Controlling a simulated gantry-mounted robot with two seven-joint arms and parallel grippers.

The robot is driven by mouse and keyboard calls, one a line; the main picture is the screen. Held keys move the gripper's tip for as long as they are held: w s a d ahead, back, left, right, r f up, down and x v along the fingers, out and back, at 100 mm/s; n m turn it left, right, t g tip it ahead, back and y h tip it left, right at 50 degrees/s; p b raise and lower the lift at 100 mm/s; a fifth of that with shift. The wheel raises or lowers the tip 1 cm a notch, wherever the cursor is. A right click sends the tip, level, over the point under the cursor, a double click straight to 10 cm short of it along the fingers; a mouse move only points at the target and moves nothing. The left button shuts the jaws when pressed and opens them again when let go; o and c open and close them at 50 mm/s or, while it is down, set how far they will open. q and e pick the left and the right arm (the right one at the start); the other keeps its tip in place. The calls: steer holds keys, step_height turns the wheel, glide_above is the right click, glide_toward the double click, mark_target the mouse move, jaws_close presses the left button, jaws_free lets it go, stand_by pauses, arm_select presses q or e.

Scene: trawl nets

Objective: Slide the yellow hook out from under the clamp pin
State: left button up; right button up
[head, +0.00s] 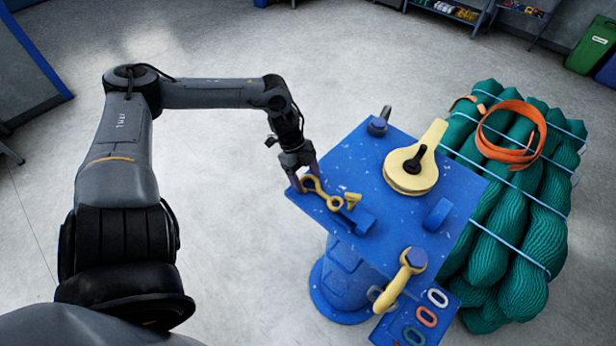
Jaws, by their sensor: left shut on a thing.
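The yellow hook (321,191) lies at the left corner of the blue work stand (345,160). Its curved end is at my left gripper (303,182), and its ringed end points toward a small yellow wing-shaped piece (352,200) beside a blue block (358,219). My left gripper points down and is shut on the curved end; its fingers partly hide the grip. The clamp pin is too small to make out for certain, so I cannot tell whether the ringed end is under it. My right gripper is not in view.
A large yellow disc with a handle (407,181) and black lever stands mid-stand. Another yellow hooked piece (391,291) hangs at the front edge, near coloured links (427,316). Green net bundles (524,215) with an orange strap (540,134) lie right. Floor left is clear.

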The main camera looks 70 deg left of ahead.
arm_select(q)
steer(key=shift+s+a, duration=0.25)
steer(key=shift+a, duration=0.3)
steer(key=shift+s+a, duration=0.2)
steer(key=shift+a, duration=0.3)
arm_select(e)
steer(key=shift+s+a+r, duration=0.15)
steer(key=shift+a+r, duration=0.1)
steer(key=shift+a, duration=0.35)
arm_select(q)
steer(key=o, duration=1.5)
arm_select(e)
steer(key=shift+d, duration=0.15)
arm_select(q)
steer(key=shift+o, duration=0.2)
steer(key=shift+a+r+p, duration=0.15)
steer(key=shift+r+p, duration=0.3)
steer(key=shift+r, duration=0.1)
steer(key=p+v, duration=0.3)
steer(key=v, duration=0.6)
steer(key=shift+s+r, duration=0.15)
steer(key=shift+r, duration=0.15)
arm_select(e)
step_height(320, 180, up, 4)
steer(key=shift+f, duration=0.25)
arm_select(q)
steer(key=shift+a, duration=0.15)
